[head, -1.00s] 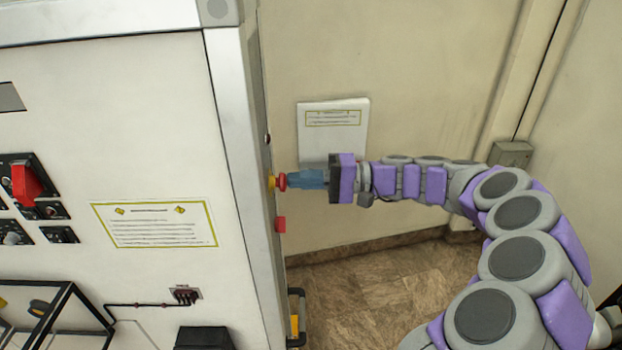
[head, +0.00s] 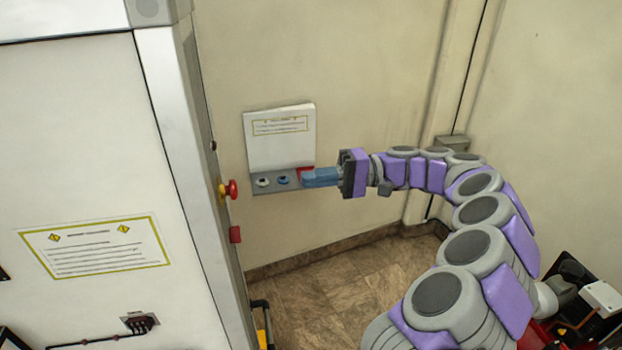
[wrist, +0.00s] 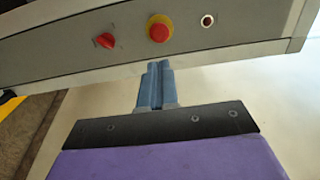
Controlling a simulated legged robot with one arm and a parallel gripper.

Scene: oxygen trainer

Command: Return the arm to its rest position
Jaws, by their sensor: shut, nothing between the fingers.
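My gripper (head: 305,178) is in the middle of the head view, on its blue fingers, shut and empty. It points left toward the side of the white cabinet, with a clear gap to it. My purple and grey arm (head: 480,215) stretches out and curves from the lower right. In the wrist view my gripper (wrist: 158,70) also shows, its blue fingers together, pointing at the cabinet's side panel.
The white cabinet (head: 85,150) fills the left. Its side carries a red emergency button (head: 231,189) on a yellow base and a red knob (head: 235,234). A wall box (head: 280,140) with small buttons sits behind my gripper. Tiled floor (head: 330,275) is open below.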

